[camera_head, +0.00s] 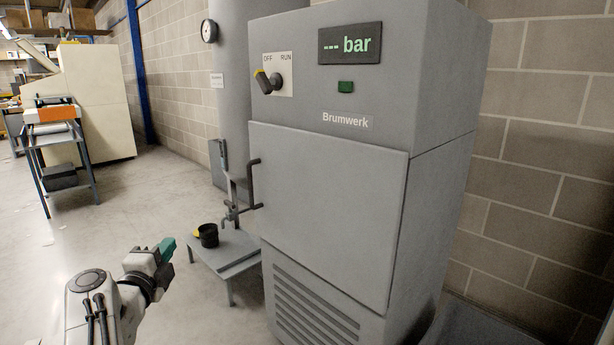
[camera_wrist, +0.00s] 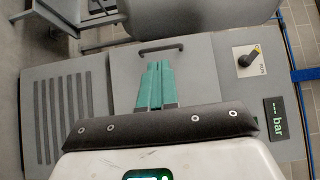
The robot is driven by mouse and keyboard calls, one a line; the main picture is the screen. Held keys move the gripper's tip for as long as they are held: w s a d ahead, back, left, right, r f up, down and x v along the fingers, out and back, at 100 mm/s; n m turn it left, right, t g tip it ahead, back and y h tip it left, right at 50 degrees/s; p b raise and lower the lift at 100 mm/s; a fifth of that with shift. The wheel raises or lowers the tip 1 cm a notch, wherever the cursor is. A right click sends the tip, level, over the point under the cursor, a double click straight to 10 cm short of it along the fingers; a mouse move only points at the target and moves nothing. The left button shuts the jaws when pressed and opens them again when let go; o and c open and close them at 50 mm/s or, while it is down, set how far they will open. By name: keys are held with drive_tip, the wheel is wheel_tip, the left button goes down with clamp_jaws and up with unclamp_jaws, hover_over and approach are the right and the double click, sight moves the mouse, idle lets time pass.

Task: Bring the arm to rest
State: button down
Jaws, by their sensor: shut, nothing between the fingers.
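My gripper (camera_head: 166,246) shows in the head view at the lower left, on my white and grey arm, with its teal fingers angled up to the right. It also shows in the wrist view (camera_wrist: 157,66), where the two teal fingers lie close together with nothing held between them. In the head view it is left of the low grey table and apart from the grey Brumwerk cabinet (camera_head: 330,200). The cabinet appears sideways in the wrist view, with its door handle (camera_wrist: 161,48) beyond the fingertips.
A low grey table (camera_head: 232,268) with a black cup (camera_head: 208,236) stands left of the cabinet. The cabinet has a rotary switch (camera_head: 268,82) and a display (camera_head: 350,44) reading "--- bar". A blue-grey trolley (camera_head: 75,145) stands farther left. Open floor lies between.

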drive_tip(key=w+d+f+n+y, duration=0.3)
drive_tip(key=d+f+n, duration=0.3)
drive_tip(key=d, duration=0.6)
drive_tip(key=w+d+f+n+y, duration=0.3)
drive_tip(key=d+f+n, duration=0.3)
drive_tip(key=d, duration=0.6)
drive_tip(key=s+d+f+n+g+h, duration=0.2)
drive_tip(key=s+d+f+n+g, duration=0.55)
drive_tip(key=s+d+f, duration=1.1)
drive_tip(key=s+d+m+g+h, duration=0.1)
drive_tip(key=s+d+g, duration=0.3)
drive_tip(key=s, duration=0.8)
drive_tip(key=s+d+g+h, duration=0.2)
drive_tip(key=s+d, duration=0.3)
drive_tip(key=s, duration=0.6)
drive_tip(key=s+d+m+g+h, duration=0.1)
drive_tip(key=s+d+g, duration=0.35)
drive_tip(key=s, duration=0.75)
wheel_tip(320, 180, up, 24)
drive_tip(key=p, duration=2.4)
drive_tip(key=shift+s+d+f+t, duration=0.2)
drive_tip(key=shift+d+t, duration=0.15)
drive_tip(key=shift+t, duration=0.05)
